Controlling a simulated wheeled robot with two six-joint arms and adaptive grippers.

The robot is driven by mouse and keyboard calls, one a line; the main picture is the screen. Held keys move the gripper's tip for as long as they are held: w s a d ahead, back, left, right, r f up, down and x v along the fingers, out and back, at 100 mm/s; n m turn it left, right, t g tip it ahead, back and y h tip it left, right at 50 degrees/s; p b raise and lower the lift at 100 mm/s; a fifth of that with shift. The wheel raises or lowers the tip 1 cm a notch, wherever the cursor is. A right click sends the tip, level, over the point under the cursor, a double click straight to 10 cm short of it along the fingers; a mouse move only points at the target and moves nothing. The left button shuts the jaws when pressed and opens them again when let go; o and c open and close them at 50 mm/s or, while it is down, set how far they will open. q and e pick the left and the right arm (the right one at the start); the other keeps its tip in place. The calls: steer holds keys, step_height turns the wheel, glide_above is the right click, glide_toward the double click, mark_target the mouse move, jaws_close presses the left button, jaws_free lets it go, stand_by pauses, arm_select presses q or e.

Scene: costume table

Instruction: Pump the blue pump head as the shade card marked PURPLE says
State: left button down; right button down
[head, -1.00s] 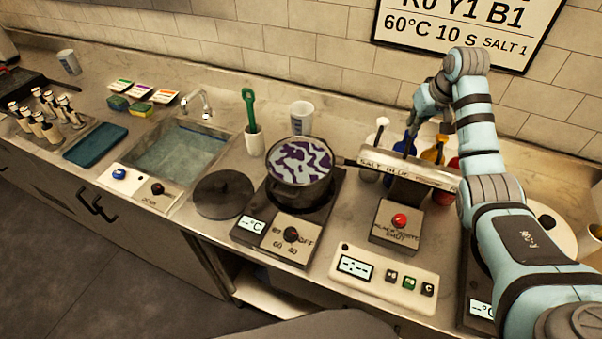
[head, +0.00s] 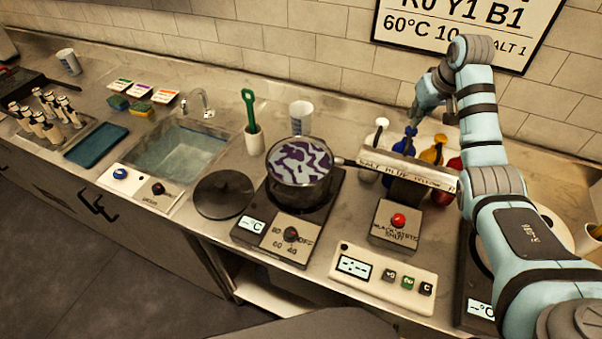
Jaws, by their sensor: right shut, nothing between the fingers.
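The blue pump head (head: 410,132) tops a bottle in a row behind the salt and dye rack, between a white pump (head: 380,128) and a yellow one. My right gripper (head: 414,121) is shut and empty, pointing down just above the blue pump head; I cannot tell whether it touches. A wall card (head: 465,28) shows R0 Y1 B1, 60°C, 10 s and SALT 1, partly covered by my right arm; its top is cut off, so its name is not visible. My left gripper is not in view.
A yellow pump (head: 433,152) and a red bottle (head: 445,185) stand close on the right. The labelled rack bar (head: 400,168) is in front of the bottles. A pot (head: 298,185) with purple-patterned contents sits on the hotplate to the left.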

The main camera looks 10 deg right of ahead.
steer(key=shift+s+a+f, duration=0.1)
steer(key=shift+f, duration=1.25)
steer(key=shift+r, duration=1.35)
steer(key=shift+r, duration=0.1)
step_height(320, 180, up, 6)
steer(key=shift+f, duration=0.1)
steer(key=shift+w, duration=0.2)
